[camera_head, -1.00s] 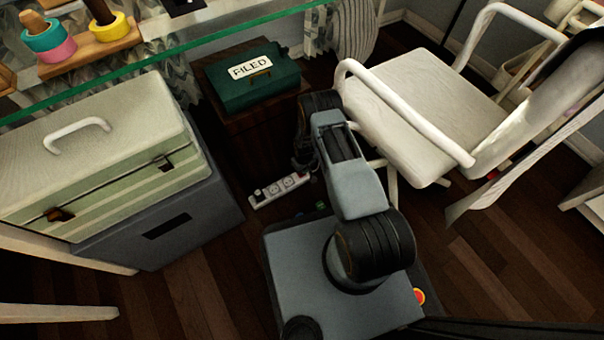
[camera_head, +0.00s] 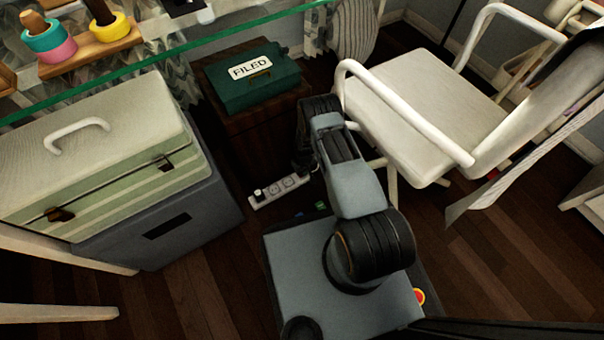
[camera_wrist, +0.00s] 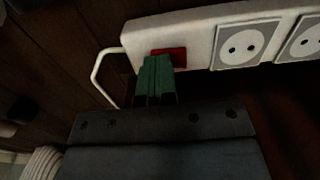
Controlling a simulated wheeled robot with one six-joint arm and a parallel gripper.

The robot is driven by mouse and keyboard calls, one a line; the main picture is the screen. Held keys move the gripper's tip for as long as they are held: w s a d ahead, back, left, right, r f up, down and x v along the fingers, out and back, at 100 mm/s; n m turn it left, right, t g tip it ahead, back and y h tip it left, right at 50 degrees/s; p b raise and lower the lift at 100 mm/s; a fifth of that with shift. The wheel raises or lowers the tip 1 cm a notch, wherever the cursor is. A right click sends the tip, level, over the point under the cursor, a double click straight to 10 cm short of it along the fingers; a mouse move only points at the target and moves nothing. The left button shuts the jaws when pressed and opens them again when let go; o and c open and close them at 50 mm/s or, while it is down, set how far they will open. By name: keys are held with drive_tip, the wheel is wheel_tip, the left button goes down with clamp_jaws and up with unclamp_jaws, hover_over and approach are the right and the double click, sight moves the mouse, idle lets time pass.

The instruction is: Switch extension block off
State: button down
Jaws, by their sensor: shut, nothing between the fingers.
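The white extension block (camera_head: 279,192) lies on the dark floor, left of my arm in the head view. In the wrist view the block (camera_wrist: 198,44) runs across the top, with a red switch (camera_wrist: 178,51) near its left end. My gripper (camera_wrist: 156,64) has its green fingertips shut together and empty, right at the switch. The tips cover the lower left part of the switch. I cannot tell whether they touch or press it. In the head view the fingertips cannot be made out beside my arm.
Sockets (camera_wrist: 246,45) sit right of the switch. A white cable (camera_wrist: 97,75) loops from the block's left end. A grey cabinet (camera_head: 185,222) stands left, a wooden stand with a green box (camera_head: 252,80) behind, and a white chair (camera_head: 425,110) right. Floor at front left is clear.

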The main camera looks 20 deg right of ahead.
drive_tip(key=shift+r, duration=0.1)
drive_tip(key=shift+r+p, duration=2.35)
drive_tip(key=shift+r, duration=1)
